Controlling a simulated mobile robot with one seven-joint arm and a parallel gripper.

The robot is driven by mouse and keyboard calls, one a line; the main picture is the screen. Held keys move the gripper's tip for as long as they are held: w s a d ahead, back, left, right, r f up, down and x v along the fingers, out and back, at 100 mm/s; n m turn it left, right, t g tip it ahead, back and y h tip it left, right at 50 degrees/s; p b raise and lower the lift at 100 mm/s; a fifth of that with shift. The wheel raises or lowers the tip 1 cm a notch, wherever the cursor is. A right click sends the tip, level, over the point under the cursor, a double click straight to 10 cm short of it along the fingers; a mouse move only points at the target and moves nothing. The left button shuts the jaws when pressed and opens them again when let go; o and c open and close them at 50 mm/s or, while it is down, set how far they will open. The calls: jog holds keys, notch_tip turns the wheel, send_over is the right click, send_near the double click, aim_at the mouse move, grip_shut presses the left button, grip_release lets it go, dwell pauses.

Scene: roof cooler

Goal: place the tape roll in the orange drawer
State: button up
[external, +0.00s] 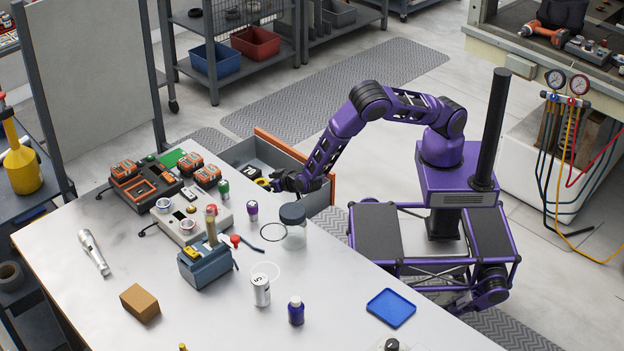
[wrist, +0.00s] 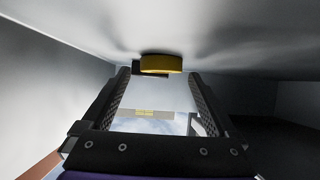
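The drawer (external: 280,148) with orange edges stands open at the far side of the workbench, its grey inside showing. A yellow tape roll (external: 262,182) is inside it, partly hidden by my gripper. My gripper (external: 277,183) reaches down into the drawer close to the roll. In the wrist view, my gripper (wrist: 160,90) has its two fingers wide apart with nothing held between them. The tape roll (wrist: 161,63) shows just beyond the fingertips, in front of a grey drawer wall. I cannot tell whether a finger touches it.
On the bench near the drawer are a battery charger (external: 146,185), a grey device (external: 190,216) and a dark-lidded jar (external: 293,225). The drawer walls stand close around my gripper.

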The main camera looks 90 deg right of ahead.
jog(key=shift+r, duration=0.35)
jog(key=v, duration=0.2)
jog(key=p+v, duration=0.1)
jog(key=shift+s+a+r, duration=0.1)
jog(key=shift+a+r, duration=0.05)
jog(key=shift+r, duration=0.4)
notch_tip(320, 180, up, 6)
jog(key=p, duration=0.2)
jog(key=shift+r, duration=0.25)
